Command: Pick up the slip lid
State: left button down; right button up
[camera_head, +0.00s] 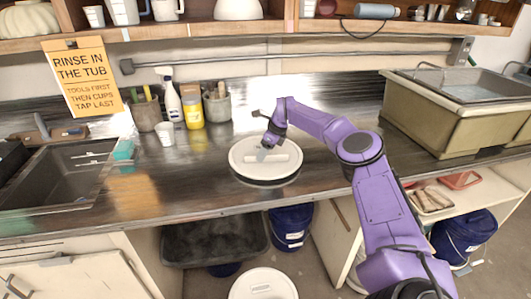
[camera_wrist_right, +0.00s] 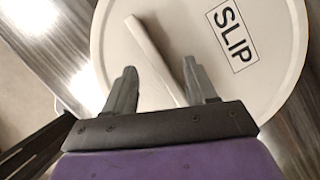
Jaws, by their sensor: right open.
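The slip lid (camera_head: 245,168) is a round white lid lying on the metal counter. In the right wrist view the lid (camera_wrist_right: 275,85) carries a black-edged label reading SLIP and a raised white bar handle (camera_wrist_right: 150,48). My right gripper (camera_head: 267,148) is over the lid near its middle. In the right wrist view its two grey fingers (camera_wrist_right: 160,68) are apart, and the bar runs slantwise between them. I cannot tell whether either finger touches the bar. My left gripper is in neither view.
A sink (camera_head: 60,175) is at the left and a beige tub (camera_head: 450,125) at the right. Behind the lid stand a spray bottle (camera_head: 173,102), a yellow bottle (camera_head: 193,112) and tool pots. Another white lid (camera_head: 263,285) is below the counter. Shelves hang above.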

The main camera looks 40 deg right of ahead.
jog(key=shift+w+a+f, duration=0.1)
jog(key=shift+w+f, duration=0.2)
jog(key=shift+f, duration=0.3)
jog(key=shift+f+b, duration=0.2)
jog(key=shift+b, duration=0.5)
jog(key=shift+s, duration=0.1)
grip_shut()
